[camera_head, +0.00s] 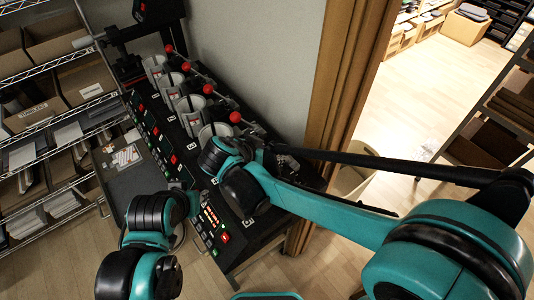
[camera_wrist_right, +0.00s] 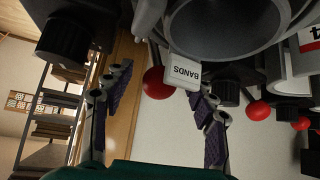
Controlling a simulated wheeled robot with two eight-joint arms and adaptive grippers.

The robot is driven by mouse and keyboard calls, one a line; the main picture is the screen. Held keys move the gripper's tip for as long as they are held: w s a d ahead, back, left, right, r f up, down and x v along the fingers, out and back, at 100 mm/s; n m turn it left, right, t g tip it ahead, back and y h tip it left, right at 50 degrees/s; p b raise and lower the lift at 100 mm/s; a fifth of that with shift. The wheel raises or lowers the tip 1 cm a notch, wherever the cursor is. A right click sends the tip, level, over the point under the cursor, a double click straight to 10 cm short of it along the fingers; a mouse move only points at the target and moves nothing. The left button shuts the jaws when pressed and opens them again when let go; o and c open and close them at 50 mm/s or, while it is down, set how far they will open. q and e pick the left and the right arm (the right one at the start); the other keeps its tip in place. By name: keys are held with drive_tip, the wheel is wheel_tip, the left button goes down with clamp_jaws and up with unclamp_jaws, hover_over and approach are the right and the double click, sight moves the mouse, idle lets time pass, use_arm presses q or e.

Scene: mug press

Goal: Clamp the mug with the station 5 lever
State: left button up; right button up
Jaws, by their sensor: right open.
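The press is a black bench in the head view, with a row of clamp stations holding pale mugs (camera_head: 190,103) and red-knobbed levers (camera_head: 235,117). My right arm reaches over the near end of the row and hides part of it. In the right wrist view my right gripper (camera_wrist_right: 160,84) is open, its fingers apart on either side of a red lever knob (camera_wrist_right: 155,82), with no clear contact. A grey round clamp or mug (camera_wrist_right: 222,25) fills the top. A "4" label (camera_wrist_right: 311,38) is to its right. My left gripper cannot be made out.
More red knobs (camera_wrist_right: 258,113) lie to the right in the wrist view. Wire shelving (camera_head: 50,110) stands left, a wooden door frame (camera_head: 335,90) right. A lit control panel (camera_head: 210,215) is at the bench front.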

drive_tip(key=shift+w, duration=0.15)
drive_tip(key=shift+c, duration=0.3)
drive_tip(key=c, duration=0.9)
drive_tip(key=shift+o, duration=0.2)
drive_tip(key=shift+w+d+r+p, duration=0.25)
drive_tip(key=shift+w+d+r, duration=0.15)
drive_tip(key=shift+d, duration=0.15)
drive_tip(key=shift+w+d+r+p, duration=0.2)
drive_tip(key=shift+w+d+r, duration=0.15)
drive_tip(key=shift+d, duration=0.25)
